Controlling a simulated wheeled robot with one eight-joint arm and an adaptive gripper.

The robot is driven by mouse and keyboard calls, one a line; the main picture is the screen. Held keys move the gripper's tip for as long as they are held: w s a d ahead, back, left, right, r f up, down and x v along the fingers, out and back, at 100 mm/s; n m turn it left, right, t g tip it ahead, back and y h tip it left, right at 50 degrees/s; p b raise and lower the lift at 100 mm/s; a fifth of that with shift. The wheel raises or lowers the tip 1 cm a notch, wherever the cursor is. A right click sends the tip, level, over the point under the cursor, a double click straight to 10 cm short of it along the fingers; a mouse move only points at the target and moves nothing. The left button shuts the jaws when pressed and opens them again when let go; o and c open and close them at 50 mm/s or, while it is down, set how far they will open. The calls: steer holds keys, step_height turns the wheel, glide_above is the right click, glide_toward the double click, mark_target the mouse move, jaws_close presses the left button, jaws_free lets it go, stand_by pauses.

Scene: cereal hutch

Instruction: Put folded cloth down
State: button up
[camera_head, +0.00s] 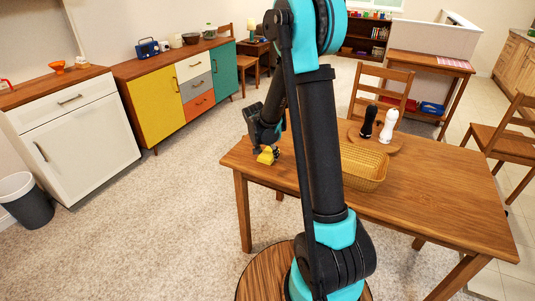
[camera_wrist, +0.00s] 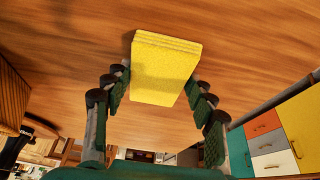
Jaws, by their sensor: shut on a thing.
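A yellow folded cloth (camera_head: 267,155) is at the far left end of the wooden table (camera_head: 440,195). My gripper (camera_head: 265,147) is shut on the cloth, with fingers on both sides of it. In the wrist view the cloth (camera_wrist: 165,70) shows its stacked layers at one edge, in front of the table's wood surface (camera_wrist: 60,50). The cloth is at or just above the tabletop; I cannot tell whether it touches.
A wicker basket (camera_head: 365,167) stands mid-table behind my arm. Beyond it, a black shaker (camera_head: 368,122) and a white shaker (camera_head: 389,127) stand on a round wooden board (camera_head: 377,147). The table's right part is clear. A chair (camera_head: 380,92) stands behind the table.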

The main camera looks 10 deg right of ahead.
steer(key=o, duration=1.4)
steer(key=shift+o, duration=0.2)
steer(key=v, duration=1.2)
steer(key=s+d+f+n+y, duration=0.1)
steer(key=s+d+f+n, duration=0.1)
steer(key=s, duration=0.6)
steer(key=s+d+f+n+y, duration=0.1)
steer(key=s+d+f+n, duration=0.1)
steer(key=s, duration=0.7)
steer(key=s+d+f+n, duration=0.2)
steer(key=s+d+n, duration=0.1)
steer(key=s, duration=0.6)
steer(key=shift+y, duration=0.4)
steer(key=shift+d, duration=0.1)
